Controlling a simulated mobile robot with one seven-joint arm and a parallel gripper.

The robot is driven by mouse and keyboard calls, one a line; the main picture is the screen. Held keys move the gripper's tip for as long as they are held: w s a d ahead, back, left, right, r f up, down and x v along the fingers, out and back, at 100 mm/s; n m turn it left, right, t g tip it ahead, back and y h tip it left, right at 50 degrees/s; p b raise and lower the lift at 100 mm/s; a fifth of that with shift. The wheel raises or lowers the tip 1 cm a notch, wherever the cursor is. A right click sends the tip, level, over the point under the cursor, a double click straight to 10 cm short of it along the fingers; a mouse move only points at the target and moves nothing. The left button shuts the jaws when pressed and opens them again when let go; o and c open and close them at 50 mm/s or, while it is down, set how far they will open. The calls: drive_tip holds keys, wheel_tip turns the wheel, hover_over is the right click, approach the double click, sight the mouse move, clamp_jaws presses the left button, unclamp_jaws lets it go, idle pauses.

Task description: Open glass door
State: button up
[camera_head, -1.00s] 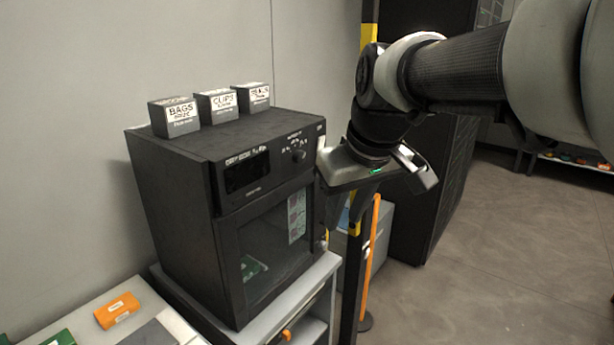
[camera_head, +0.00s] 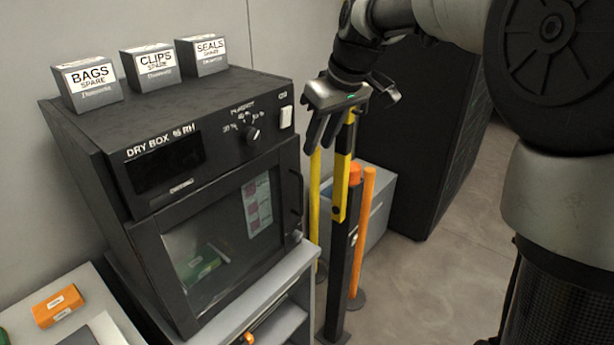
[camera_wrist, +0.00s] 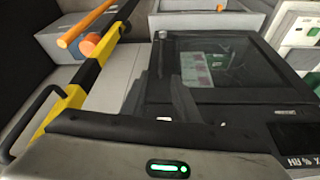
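The dry box (camera_head: 80,150) is a black cabinet on a grey stand. Its glass door (camera_head: 190,246) is shut, with a dark frame and a dark vertical handle (camera_head: 297,192) along the right edge. A green item (camera_head: 200,268) and a printed sheet show through the glass. My gripper (camera_head: 321,143) is just right of the box's upper front edge, fingers pointing down, apart and empty, above and right of the handle. In the wrist view the fingers (camera_wrist: 158,95) show a gap beside the glass door (camera_wrist: 225,70).
Boxes marked bags (camera_head: 92,88), clips (camera_head: 152,70) and seals (camera_head: 203,58) stand on top. A black-and-yellow post (camera_head: 340,250) and an orange bar (camera_head: 364,230) stand right of the box, close below my gripper. A tall black cabinet (camera_head: 425,140) is behind. Floor is open at right.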

sight(302, 183)
drive_tip(key=x, duration=1.6)
drive_tip(key=shift+a+f, duration=0.1)
drive_tip(key=shift+f, duration=0.3)
clamp_jaws()
